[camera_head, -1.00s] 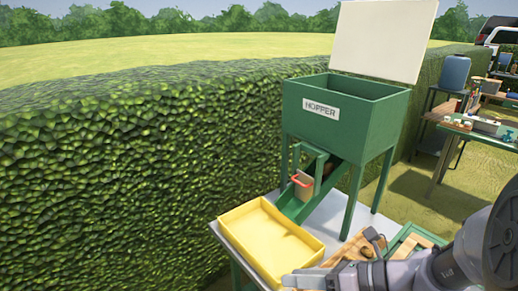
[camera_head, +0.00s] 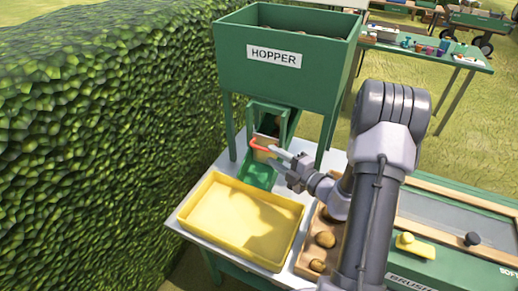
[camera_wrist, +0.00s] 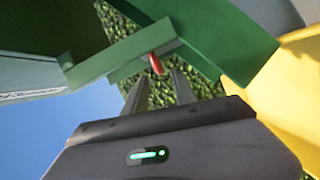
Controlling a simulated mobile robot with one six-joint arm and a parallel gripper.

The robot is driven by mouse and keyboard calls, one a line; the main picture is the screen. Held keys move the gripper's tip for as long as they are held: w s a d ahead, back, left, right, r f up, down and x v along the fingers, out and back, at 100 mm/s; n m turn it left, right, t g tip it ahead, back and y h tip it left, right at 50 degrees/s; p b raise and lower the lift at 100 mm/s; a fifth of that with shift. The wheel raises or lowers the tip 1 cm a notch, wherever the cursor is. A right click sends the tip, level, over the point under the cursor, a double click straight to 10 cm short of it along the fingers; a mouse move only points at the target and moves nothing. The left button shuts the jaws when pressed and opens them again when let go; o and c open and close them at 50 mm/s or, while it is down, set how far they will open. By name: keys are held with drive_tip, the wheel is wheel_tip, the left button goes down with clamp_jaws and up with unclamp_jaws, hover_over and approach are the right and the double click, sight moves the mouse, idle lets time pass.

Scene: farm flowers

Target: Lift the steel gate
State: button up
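The gate's red handle (camera_head: 262,146) shows at the mouth of the green chute (camera_head: 257,175) under the hopper (camera_head: 285,70). My gripper (camera_head: 276,152) reaches the handle from the right. In the wrist view, the red handle (camera_wrist: 155,64) lies between the tips of my gripper (camera_wrist: 158,75), with space on both sides. The fingers are apart, and whether either touches the handle cannot be told.
A yellow tray (camera_head: 208,241) sits below the chute on the pale table. A wooden tray (camera_head: 305,262) with several potatoes stands right of it. A green-framed brusher (camera_head: 450,235) is farther right. A tall hedge (camera_head: 90,140) borders the left.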

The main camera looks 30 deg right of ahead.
sight(264, 150)
drive_tip(key=b+x, duration=0.1)
drive_tip(key=x, duration=0.5)
drive_tip(key=shift+w+a, duration=0.1)
drive_tip(key=shift+w, duration=0.05)
clamp_jaws()
idle(1.1)
